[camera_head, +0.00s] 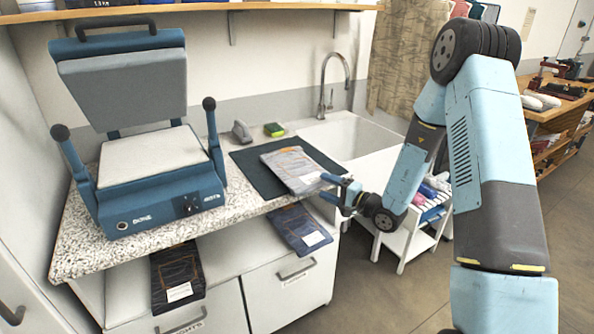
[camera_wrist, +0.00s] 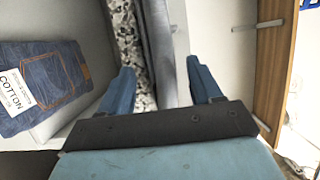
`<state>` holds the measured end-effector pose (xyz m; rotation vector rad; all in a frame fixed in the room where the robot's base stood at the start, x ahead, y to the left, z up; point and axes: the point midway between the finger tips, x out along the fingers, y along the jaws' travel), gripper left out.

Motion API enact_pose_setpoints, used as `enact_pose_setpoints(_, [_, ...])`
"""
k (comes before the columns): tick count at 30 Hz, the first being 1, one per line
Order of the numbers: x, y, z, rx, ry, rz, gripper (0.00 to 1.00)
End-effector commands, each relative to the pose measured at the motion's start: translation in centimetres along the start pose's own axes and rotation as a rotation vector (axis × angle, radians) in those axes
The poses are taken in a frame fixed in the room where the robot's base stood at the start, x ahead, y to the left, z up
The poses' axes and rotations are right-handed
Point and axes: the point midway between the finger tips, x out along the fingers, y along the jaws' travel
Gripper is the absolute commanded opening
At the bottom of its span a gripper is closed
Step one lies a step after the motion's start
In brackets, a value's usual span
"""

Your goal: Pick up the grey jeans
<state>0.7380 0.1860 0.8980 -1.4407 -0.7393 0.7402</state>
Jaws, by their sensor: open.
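The grey jeans (camera_head: 293,168) lie folded flat on a dark mat on the counter, with a white label at their near right end. My gripper (camera_head: 327,187) is at that near right end, by the counter edge, with its jaws apart. In the wrist view the two blue fingers of my gripper (camera_wrist: 163,85) stand either side of a narrow grey strip beside the speckled counter edge. The strip looks like the grey jeans seen edge-on, but I cannot be sure. I cannot tell whether a finger touches them.
The dark mat (camera_head: 258,178) lies on the speckled counter (camera_head: 75,232) beside a blue heat press (camera_head: 150,185). Blue jeans (camera_head: 295,226) with a label lie on the shelf below; they show in the wrist view (camera_wrist: 62,72). A sink (camera_head: 350,135) and white cart (camera_head: 403,240) are close by.

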Motion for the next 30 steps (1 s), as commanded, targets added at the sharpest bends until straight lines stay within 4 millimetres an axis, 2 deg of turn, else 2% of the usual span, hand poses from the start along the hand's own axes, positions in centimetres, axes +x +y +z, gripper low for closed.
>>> enact_pose_setpoints(3, [0.73,0.00,0.01,0.000,0.001,0.000,0.64])
enact_pose_setpoints(9, [0.73,0.00,0.01,0.000,0.001,0.000,0.62])
enact_pose_setpoints(27, [0.71,0.06,0.04,0.001,0.000,0.002,0.05])
enact_pose_setpoints(30, [0.70,0.08,0.05,0.001,0.000,0.002,0.00])
